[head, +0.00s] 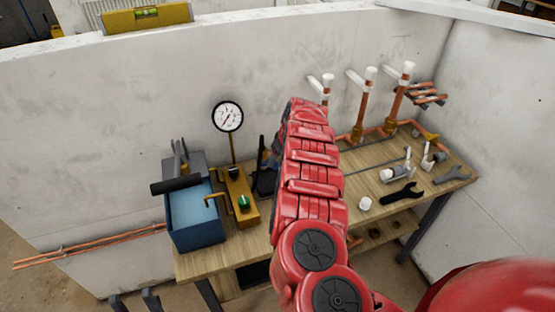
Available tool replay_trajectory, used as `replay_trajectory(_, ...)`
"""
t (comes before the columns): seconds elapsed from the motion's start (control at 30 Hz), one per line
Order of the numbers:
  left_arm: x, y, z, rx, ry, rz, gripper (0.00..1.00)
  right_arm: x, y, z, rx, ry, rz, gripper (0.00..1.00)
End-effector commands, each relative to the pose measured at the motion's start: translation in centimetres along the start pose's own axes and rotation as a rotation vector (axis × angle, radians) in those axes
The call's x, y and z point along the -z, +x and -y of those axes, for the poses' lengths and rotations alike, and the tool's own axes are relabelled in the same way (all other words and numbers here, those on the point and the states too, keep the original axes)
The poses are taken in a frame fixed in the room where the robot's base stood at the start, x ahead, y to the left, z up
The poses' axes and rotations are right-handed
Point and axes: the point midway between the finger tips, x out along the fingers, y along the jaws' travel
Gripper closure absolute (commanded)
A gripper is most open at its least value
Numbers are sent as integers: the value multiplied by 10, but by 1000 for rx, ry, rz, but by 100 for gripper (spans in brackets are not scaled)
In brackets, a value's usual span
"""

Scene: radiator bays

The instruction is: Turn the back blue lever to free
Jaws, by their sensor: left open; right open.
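I see no blue lever; my red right arm covers the middle of the bench and may hide it. Three upright copper pipes with white tops and pale side bars stand along the back wall: a left one (327,88), a middle one (364,100) and a right one (400,92). My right gripper (265,170) seems to be the dark shape left of the arm, over the bench and mostly hidden; its contact with anything cannot be told. My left gripper (134,301) shows two dark fingertips apart at the bottom left edge, open and empty, off the bench.
White walls close the back and right. Copper pipes (90,247) lie at left.

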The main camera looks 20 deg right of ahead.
Motion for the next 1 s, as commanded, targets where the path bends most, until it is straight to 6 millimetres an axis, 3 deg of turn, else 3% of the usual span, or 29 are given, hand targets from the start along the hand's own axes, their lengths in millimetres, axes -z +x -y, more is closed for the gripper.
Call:
replay_trajectory(0.2, 0, 2, 0, 0, 0, 0, 50, -1, 18, 0, 2, 0, 2, 41)
replay_trajectory(0.53, 0, 2, 0, 0, 0, 0, 50, -1, 21, 2, 4, 0, 1, 41)
replay_trajectory(0.87, 0, 2, 0, 0, 0, 0, 50, -1, 21, 2, 4, 0, 1, 98)
replay_trajectory(1.0, 0, 2, 0, 0, 0, 0, 50, -1, 21, 2, 4, 0, 1, 100)
